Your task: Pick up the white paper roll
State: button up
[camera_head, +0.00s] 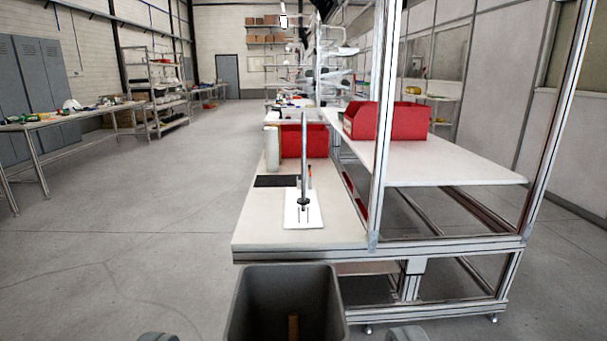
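The white paper roll (271,148) stands upright on the workbench (262,222), at its left edge and just left of a red bin (304,142). It is small and some way off in the view. My gripper (283,335) shows only as two grey rounded tips at the bottom edge, set wide apart. It is open, with nothing held between the tips, and far from the roll.
A grey waste bin (283,303) stands at the bench's near end. A black mat (276,181) and a white-based stand with a vertical rod (304,210) lie before the roll. Metal frame posts (382,120) rise to the right. The floor (130,215) at left is clear.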

aim_at(271, 133)
jog(key=i+j+u, duration=0.35)
jog(key=j+u, duration=0.15)
jog(key=i+j+u, duration=0.65)
jog(key=i+u, duration=0.15)
jog(key=i+j+u, duration=0.1)
jog(key=i+u, duration=0.2)
jog(key=i, duration=0.2)
jog(key=i+z, duration=0.45)
jog(key=i, duration=0.25)
jog(key=i+j+z, duration=0.2)
jog(key=i+z, duration=0.3)
jog(key=i, duration=0.25)
jog(key=i+z, duration=0.5)
jog(key=i, duration=1.2)
jog(key=i+l+z, duration=0.3)
jog(key=i+l, duration=0.6)
jog(key=i, duration=0.15)
